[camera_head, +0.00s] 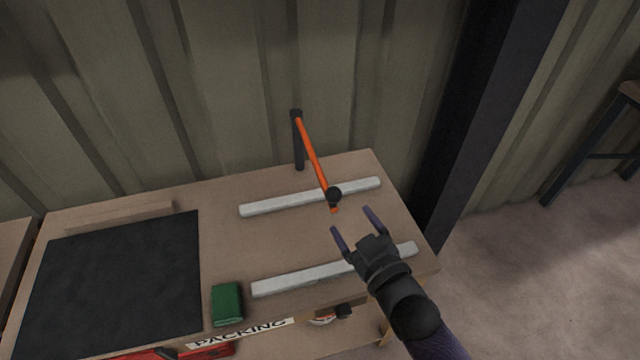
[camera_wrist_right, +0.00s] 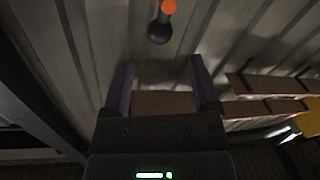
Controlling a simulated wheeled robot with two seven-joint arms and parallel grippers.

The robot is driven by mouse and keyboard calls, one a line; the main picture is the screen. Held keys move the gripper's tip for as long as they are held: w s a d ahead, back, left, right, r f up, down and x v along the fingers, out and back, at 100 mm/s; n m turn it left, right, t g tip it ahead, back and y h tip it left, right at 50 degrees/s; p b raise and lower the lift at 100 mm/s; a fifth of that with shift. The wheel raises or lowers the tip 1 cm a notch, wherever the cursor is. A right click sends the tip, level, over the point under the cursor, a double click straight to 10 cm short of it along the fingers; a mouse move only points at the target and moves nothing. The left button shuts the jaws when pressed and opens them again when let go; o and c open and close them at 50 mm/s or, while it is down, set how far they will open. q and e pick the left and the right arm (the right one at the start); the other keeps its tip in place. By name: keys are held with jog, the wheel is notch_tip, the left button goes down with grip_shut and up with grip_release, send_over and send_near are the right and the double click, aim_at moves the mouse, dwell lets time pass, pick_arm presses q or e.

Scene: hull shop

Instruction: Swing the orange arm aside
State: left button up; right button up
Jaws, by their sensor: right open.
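The orange arm (camera_head: 313,156) is mounted on a dark post (camera_head: 298,142) at the back of the workbench. It reaches forward over the bench, and a dark round knob (camera_head: 334,194) sits near its free end. In the right wrist view the knob (camera_wrist_right: 160,29) and the orange end (camera_wrist_right: 168,7) show at the top, beyond the fingers. My right gripper (camera_head: 355,223) is open and empty, just in front of the knob and apart from it. The gripper's two purple fingers also show in the wrist view (camera_wrist_right: 158,85). My left gripper is not in view.
The workbench (camera_head: 225,255) carries two pale bars, one behind (camera_head: 290,203) and one in front (camera_head: 300,282). A green block (camera_head: 227,303) and a black mat (camera_head: 115,280) lie to the left. A ribbed wall stands behind, and a dark column (camera_head: 480,110) stands right.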

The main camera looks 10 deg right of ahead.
aim_at(330, 191)
jog(key=w, duration=0.3)
jog(key=w+a+b, duration=0.1)
jog(key=w, duration=0.2)
jog(key=w+b, duration=0.1)
jog(key=w, duration=0.2)
jog(key=shift+a+f, duration=0.1)
jog(key=shift+a, duration=0.3)
jog(key=shift+w+b, duration=0.3)
jog(key=shift+w, duration=0.05)
grip_shut()
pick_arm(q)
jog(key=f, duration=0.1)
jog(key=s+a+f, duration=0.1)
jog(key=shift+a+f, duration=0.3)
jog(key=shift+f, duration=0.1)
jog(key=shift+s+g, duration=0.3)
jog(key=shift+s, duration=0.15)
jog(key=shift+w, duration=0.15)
